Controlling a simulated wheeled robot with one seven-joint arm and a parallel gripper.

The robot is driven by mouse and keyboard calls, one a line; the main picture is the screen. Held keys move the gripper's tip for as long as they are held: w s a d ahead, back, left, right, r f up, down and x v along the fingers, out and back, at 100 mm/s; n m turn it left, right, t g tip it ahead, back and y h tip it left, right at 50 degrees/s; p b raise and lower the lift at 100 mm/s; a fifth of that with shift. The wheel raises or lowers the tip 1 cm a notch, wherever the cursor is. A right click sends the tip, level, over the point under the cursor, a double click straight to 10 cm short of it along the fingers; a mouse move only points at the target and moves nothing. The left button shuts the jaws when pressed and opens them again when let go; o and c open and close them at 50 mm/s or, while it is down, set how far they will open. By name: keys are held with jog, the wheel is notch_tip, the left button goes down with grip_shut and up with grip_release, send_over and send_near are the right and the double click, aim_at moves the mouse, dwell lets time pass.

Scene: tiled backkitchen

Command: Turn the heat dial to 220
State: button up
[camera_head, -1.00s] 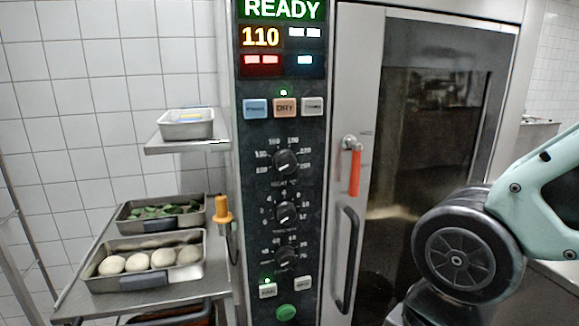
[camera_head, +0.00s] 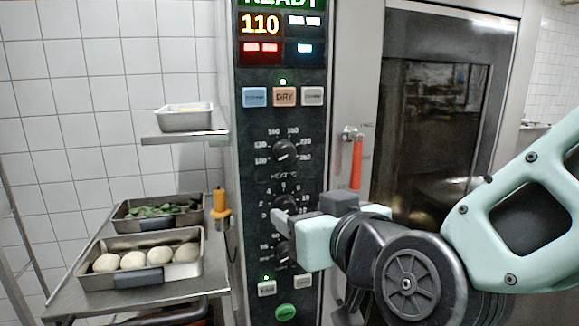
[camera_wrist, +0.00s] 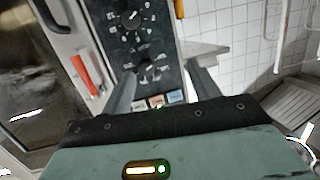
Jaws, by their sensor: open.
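The heat dial (camera_head: 285,149) is the top black knob on the dark oven panel, ringed by white numbers. Its exact pointer setting is too small to read. The display (camera_head: 260,25) above reads 110 in orange. My gripper (camera_head: 281,226) is open and empty, in front of the panel, lower in the head view than the heat dial and partly covering the middle dial (camera_head: 282,212). In the wrist view, the heat dial (camera_wrist: 150,72) shows between the spread fingers, seen upside down; contact is not visible.
A red-orange door handle (camera_head: 356,163) and a dark vertical handle stand right of the panel. Blue, orange and white buttons (camera_head: 284,96) sit above the dial. At left, a metal shelf holds trays of dough balls (camera_head: 132,260) and greens, beside an orange-handled tool (camera_head: 220,204).

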notch_tip(320, 180, up, 3)
jog(key=w+d+m+t+h, duration=0.1)
jog(key=d+t, duration=0.1)
jog(key=t, duration=0.1)
jog(key=p, duration=0.9)
send_near(288, 156)
jog(key=shift+m+h, duration=0.3)
jog(key=shift+h, duration=0.1)
jog(key=x, duration=0.8)
jog(key=shift+w+a+r, duration=0.15)
jog(key=shift+w+a, duration=0.1)
jog(key=shift+a, duration=0.05)
jog(key=c, duration=1)
